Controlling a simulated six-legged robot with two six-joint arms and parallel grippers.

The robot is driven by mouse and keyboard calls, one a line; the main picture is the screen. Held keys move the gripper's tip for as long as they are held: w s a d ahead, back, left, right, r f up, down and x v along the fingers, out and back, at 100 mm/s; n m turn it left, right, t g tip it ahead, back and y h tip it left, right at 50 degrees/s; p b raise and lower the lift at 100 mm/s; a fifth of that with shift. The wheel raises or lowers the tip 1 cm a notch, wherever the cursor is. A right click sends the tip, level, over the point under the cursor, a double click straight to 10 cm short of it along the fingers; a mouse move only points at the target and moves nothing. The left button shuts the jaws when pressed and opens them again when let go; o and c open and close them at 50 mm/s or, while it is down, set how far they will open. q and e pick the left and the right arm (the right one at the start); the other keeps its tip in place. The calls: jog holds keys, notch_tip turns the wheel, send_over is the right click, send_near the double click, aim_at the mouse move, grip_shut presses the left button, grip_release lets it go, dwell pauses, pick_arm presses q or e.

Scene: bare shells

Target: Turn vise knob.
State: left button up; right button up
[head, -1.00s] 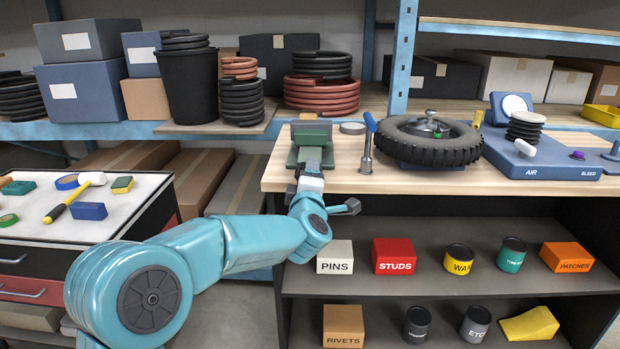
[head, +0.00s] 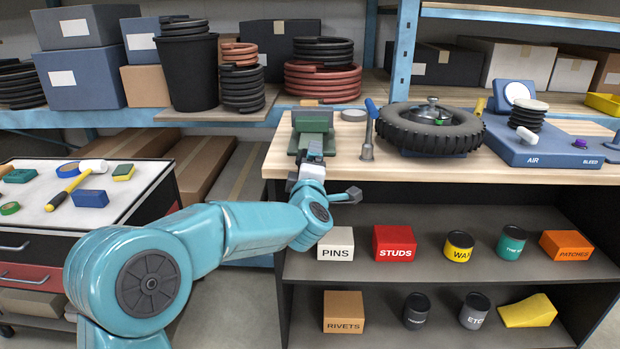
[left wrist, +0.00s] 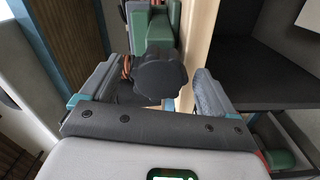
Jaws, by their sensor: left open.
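The green vise (head: 312,128) stands at the left end of the wooden workbench top. It also shows at the top of the left wrist view (left wrist: 153,25). Its dark lobed knob (left wrist: 160,74) sits between the two fingers of my left gripper (left wrist: 160,92) in the left wrist view. The fingers are open, with a visible gap on the right side of the knob; contact on the left side is unclear. In the head view my left gripper (head: 312,160) is at the vise's front and hides the knob. My right gripper is not in view.
On the bench, right of the vise, stand a blue-handled tool (head: 368,130), a tire (head: 430,130) and a blue air unit (head: 550,145). Shelves below hold labelled boxes and cans. A tool cart (head: 75,215) stands at the left.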

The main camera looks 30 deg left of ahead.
pick_arm(q)
jog(key=v, duration=1.6)
